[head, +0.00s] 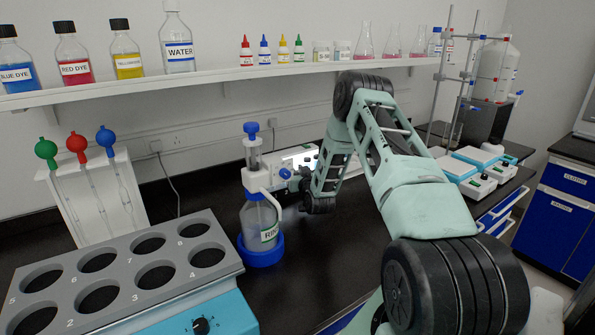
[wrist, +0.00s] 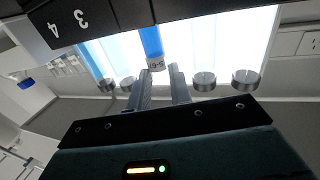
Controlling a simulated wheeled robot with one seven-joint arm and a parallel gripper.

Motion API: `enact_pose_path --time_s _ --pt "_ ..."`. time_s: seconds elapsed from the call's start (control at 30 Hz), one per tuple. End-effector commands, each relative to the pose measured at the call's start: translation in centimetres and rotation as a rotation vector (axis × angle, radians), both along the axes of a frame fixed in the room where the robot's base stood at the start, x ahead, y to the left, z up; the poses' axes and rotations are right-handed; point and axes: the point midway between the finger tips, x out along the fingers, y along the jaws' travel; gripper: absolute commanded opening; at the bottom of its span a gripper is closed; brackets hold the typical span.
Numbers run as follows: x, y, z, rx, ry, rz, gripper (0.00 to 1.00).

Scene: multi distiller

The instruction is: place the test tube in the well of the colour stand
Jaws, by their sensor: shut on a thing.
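My gripper (wrist: 163,85) has its two fingers closed around the test tube (wrist: 152,42), which holds blue and carries a small printed label. The wrist view is upside down. The tube's far end meets the edge of the dark block of the colour stand (wrist: 105,25), numbered 3 and 4; I cannot tell whether it is inside a well. A bright lit panel (wrist: 215,45) stands behind the tube. In the head view the lit stand (head: 299,158) shows partly behind the rinse bottle (head: 259,222). The fingers and tube are hidden there.
A grey rack (head: 225,245) with numbered round holes stands at the front left. Droppers with green, red and blue bulbs lean on a white holder (head: 82,205). Blue-topped balances (head: 485,156) sit to the right. A shelf (head: 215,75) of bottles runs above.

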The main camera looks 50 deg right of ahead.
Motion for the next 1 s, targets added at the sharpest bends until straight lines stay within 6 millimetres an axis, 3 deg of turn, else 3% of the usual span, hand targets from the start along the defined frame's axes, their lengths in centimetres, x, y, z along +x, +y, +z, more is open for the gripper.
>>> enact_pose_path --time_s 0.2,0.23,0.3,0.7,1.0 --pt "0.0 0.0 -0.5 0.0 0.0 0.0 0.0" --pt "0.0 0.0 -0.4 0.0 0.001 0.0 0.26" --pt "0.0 0.0 -0.3 0.0 0.001 0.0 0.43" --pt "-0.2 0.1 0.1 0.001 0.002 0.0 0.43" --pt "-5.1 2.7 -0.3 0.002 0.004 0.0 0.43"
